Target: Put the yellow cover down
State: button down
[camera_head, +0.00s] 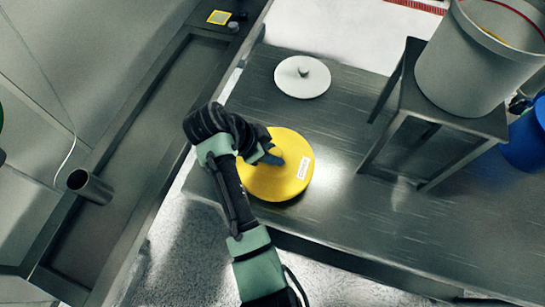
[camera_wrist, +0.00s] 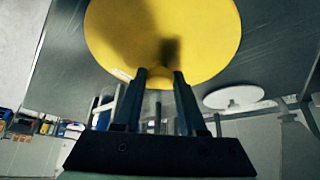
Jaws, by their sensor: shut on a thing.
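The yellow cover (camera_head: 285,183) is a round disc with a small white label, at the near left end of the metal table (camera_head: 330,212) in the head view. My gripper (camera_head: 272,158) is shut on its central knob, which the fingers mostly hide.
A white lid with a knob (camera_head: 302,77) lies behind the cover. A large grey drum (camera_head: 470,65) stands on a metal stand (camera_head: 440,115) at the right, beside a blue container (camera_head: 525,140). A grey bench (camera_head: 140,130) runs along the left. The table between cover and stand is clear.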

jog(key=shift+f, duration=1.9)
jog(key=shift+f, duration=0.1)
jog(key=shift+c, duration=2.3)
grip_release()
jog(key=v, duration=1.2)
jog(key=shift+w+d, duration=0.1)
